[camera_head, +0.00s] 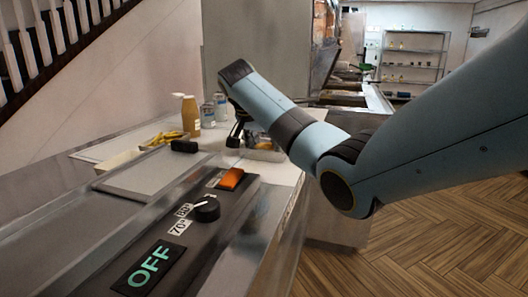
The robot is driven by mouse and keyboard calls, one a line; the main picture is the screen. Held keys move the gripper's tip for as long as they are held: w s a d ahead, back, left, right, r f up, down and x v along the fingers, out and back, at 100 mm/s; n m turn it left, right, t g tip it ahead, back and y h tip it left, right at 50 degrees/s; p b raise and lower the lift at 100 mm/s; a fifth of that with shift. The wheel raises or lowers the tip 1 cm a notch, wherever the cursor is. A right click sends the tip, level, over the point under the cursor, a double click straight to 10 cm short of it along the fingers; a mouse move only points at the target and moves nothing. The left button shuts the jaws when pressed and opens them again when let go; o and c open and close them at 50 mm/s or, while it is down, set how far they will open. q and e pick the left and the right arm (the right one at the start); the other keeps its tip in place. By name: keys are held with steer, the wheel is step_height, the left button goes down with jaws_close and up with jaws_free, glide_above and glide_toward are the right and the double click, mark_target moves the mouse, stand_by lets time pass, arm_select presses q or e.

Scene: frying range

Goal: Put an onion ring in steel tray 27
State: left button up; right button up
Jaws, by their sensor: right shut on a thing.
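My right gripper (238,133) is at the end of the blue-grey arm that comes in from the right. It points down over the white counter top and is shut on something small. Its dark fingers and the distance hide what it holds. Part of a small steel-looking tray or container (264,154) shows just right of the fingers, partly covered by my arm; no number can be read on it. No onion ring can be made out for sure. My left gripper is not in view.
Yellow food pieces (163,138) lie at the counter's left, near a yellow-brown bottle (190,116) and small jars (208,115). The fryer's control panel, with a black knob (207,209) and orange switch (230,179), is in front. Wooden floor (420,245) is clear at right.

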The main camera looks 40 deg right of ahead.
steer(key=o, duration=0.6)
steer(key=shift+c, duration=0.2)
steer(key=p+v, duration=0.1)
steer(key=v, duration=1.1)
